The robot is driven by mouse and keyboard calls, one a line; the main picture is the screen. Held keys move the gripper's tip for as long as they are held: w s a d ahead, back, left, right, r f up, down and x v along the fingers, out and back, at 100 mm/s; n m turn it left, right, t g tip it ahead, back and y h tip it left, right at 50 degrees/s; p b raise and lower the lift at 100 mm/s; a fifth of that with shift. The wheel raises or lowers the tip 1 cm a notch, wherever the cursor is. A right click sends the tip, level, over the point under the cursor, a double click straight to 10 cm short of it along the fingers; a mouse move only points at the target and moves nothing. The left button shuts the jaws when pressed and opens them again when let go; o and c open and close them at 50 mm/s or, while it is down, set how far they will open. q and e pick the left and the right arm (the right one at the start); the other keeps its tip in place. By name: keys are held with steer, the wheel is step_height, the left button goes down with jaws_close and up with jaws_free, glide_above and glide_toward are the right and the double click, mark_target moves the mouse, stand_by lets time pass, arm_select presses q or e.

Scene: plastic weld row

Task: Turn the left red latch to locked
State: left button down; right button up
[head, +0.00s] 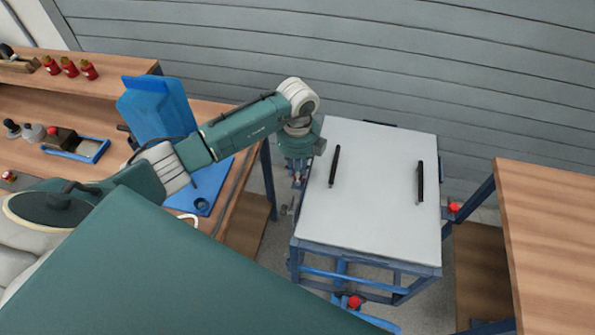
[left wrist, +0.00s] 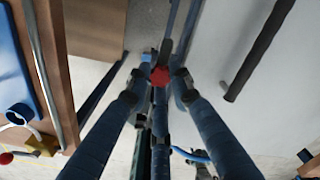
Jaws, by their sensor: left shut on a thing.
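The left red latch shows as a red knob (left wrist: 159,76) in the left wrist view, beside the white-topped cart (head: 375,215). My left gripper (head: 297,178) reaches down at the cart's left edge in the head view. Its fingers close around the red knob from both sides in the left wrist view. I cannot tell the latch's exact angle. My right gripper is in neither view.
Another red knob (head: 453,207) is on the cart's right side and one (head: 354,301) is low at its front. Two black handles (head: 334,166) (head: 420,182) stand on the cart top. A wooden bench (head: 235,135) is at left, a wooden table (head: 550,230) at right.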

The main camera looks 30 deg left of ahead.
arm_select(q)
steer(key=m+b, duration=0.3)
steer(key=m, duration=0.2)
steer(key=shift+w+f+b, duration=0.1)
steer(key=shift+f+b, duration=0.05)
steer(key=shift+b, duration=0.25)
steer(key=m+b, duration=0.3)
steer(key=m, duration=0.1)
steer(key=shift+m, duration=0.3)
steer(key=m+b, duration=0.4)
steer(key=shift+m+b, duration=1.3)
steer(key=shift+m, duration=0.8)
steer(key=shift+r, duration=0.2)
steer(key=c, duration=1.5)
jaws_free()
steer(key=shift+c, duration=0.2)
